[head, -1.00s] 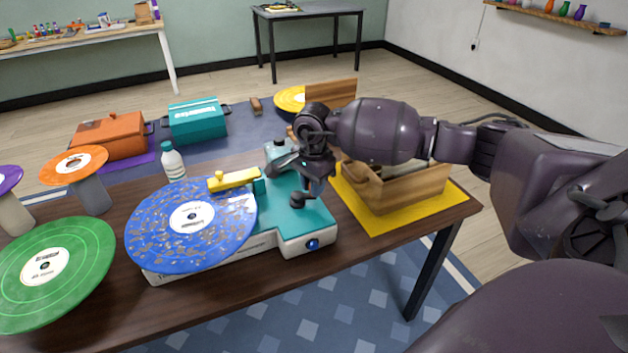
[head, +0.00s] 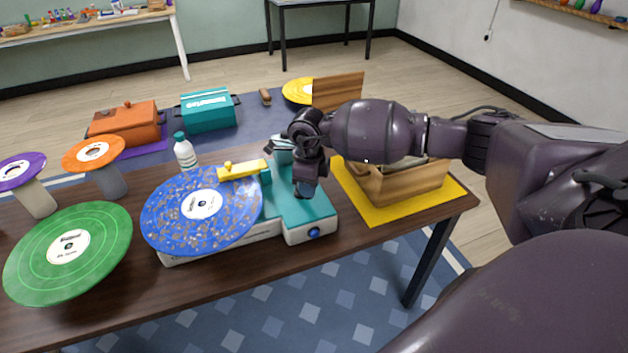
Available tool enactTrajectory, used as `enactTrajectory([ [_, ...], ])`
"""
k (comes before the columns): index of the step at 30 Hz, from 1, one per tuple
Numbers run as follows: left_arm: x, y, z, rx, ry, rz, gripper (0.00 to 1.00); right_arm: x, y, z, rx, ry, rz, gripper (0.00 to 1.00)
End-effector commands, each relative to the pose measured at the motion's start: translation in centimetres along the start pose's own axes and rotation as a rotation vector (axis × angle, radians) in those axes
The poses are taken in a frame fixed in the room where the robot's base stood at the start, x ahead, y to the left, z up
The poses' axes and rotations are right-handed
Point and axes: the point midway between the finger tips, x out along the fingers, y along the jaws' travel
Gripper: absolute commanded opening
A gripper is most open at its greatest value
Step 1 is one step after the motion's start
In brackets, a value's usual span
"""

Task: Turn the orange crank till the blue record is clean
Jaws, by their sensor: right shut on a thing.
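The blue record (head: 172,213) lies on the teal and white cleaning machine (head: 317,210), with brown-grey specks over much of its surface. A yellow arm (head: 242,170) of the machine reaches over the record's far right edge. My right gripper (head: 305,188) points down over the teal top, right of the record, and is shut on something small. The orange crank does not show; my gripper and wrist cover that spot, so its turn angle cannot be seen. My left gripper is out of view.
A green record (head: 100,245), an orange record (head: 75,157) and a purple record (head: 12,178) rest on stands at the left. A white bottle (head: 185,154) stands behind the blue record. A wooden crate (head: 405,187) sits on a yellow mat (head: 372,214) at the right.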

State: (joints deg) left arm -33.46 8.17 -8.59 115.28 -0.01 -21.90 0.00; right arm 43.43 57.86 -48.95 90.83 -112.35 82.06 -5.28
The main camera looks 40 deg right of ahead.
Motion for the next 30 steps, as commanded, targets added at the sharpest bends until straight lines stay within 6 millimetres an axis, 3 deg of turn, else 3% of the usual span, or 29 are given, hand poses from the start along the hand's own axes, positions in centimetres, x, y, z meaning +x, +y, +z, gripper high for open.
enactTrajectory([
  [14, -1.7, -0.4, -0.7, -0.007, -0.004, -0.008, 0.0, -0.3, 1.0, 1.5, 0.45, -0.002, 0.001, 0.0],
  [30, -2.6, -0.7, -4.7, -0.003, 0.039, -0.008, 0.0, -0.2, 1.2, 3.4, 0.945, -0.001, 0.001, 0.0],
])
